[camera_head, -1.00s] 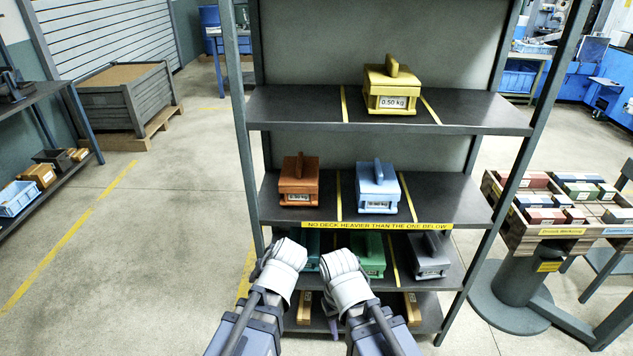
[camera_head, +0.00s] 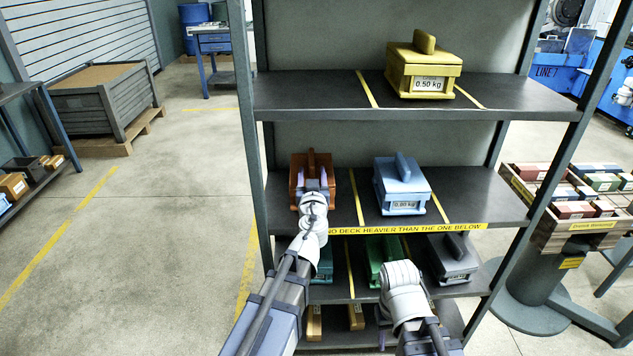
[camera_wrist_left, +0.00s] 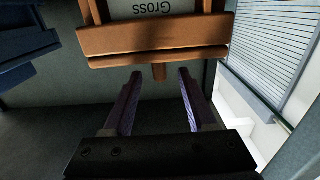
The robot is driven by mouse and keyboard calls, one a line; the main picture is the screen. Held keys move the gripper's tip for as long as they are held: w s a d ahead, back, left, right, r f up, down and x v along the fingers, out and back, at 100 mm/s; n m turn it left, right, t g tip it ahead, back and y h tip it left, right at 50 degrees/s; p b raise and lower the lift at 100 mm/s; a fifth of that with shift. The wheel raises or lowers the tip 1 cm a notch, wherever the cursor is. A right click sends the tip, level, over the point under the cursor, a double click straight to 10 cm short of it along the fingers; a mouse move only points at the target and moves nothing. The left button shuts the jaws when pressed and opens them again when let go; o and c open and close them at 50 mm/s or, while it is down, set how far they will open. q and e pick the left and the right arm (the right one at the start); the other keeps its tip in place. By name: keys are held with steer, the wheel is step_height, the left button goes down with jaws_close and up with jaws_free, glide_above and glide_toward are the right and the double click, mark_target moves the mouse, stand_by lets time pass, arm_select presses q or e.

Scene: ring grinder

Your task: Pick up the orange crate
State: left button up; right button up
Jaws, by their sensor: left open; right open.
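The orange crate (camera_head: 296,177) stands on the middle shelf, at its left, with an upright fin handle on top. My left gripper (camera_head: 312,180) is in front of it in the head view, its fingers overlapping the crate's front. In the left wrist view the crate (camera_wrist_left: 155,40) appears upside down with the word "Gross" on its label. There the open fingers of my left gripper (camera_wrist_left: 160,74) point at it, and the handle end shows between the fingertips, not clamped. My right gripper (camera_head: 402,278) is low, before the lower shelf; its fingertips are hidden behind the wrist.
A blue crate (camera_head: 402,190) stands right of the orange one, beyond a yellow line. A yellow crate (camera_head: 424,72) is on the top shelf. Green (camera_head: 374,258) and grey (camera_head: 452,258) crates are below. The rack's left post (camera_head: 246,150) is close to the orange crate.

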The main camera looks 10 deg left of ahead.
mark_target(311, 156)
arm_select(q)
steer(key=shift+x, duration=3.9)
jaws_close()
